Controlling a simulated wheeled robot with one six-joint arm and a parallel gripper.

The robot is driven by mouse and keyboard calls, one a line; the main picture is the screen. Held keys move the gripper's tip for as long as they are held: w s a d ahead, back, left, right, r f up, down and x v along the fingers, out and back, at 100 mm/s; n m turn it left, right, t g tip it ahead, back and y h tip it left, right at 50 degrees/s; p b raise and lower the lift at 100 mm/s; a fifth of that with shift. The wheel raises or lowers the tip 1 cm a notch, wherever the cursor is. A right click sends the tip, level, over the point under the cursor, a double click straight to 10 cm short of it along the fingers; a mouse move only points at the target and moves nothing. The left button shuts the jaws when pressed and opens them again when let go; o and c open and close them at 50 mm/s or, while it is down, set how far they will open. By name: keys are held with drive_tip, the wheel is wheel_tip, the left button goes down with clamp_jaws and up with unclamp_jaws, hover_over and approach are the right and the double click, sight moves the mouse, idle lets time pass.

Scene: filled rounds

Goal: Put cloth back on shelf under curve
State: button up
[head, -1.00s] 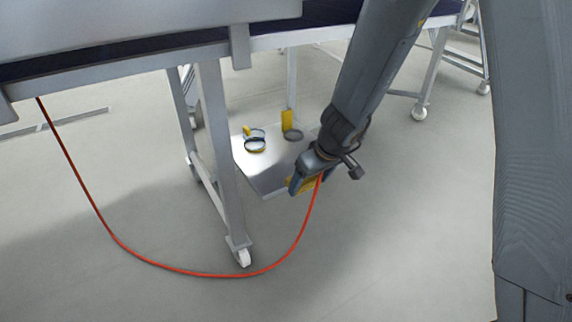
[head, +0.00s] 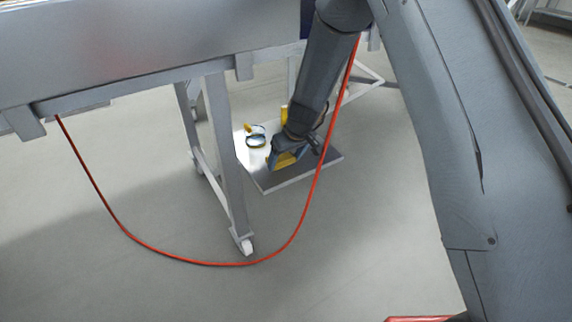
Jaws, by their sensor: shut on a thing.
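My gripper (head: 277,163) is shut on a yellow cloth (head: 287,159), partly hidden by the fingers. It is over the low metal shelf (head: 272,181) beneath the table; I cannot tell whether the cloth touches the shelf. The red cable (head: 190,262) hangs from the table's left side in a deep curve and rises on the right, crossing in front of my arm just right of the gripper.
A round dark-rimmed item with yellow (head: 256,140) lies on the shelf left of my gripper. Another yellow piece (head: 283,115) stands behind my wrist. A white wheeled table leg (head: 229,170) stands left of the shelf.

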drive_tip(key=shift+f+b, duration=0.45)
drive_tip(key=shift+f, duration=0.55)
drive_tip(key=shift+f, duration=0.2)
drive_tip(key=o, duration=1.1)
drive_tip(key=shift+r, duration=0.15)
drive_tip(key=shift+s+r, duration=0.1)
drive_tip(key=shift+r, duration=0.2)
drive_tip(key=p+v, duration=0.4)
drive_tip(key=v, duration=0.7)
drive_tip(key=shift+r, duration=0.25)
drive_tip(key=shift+d, duration=0.15)
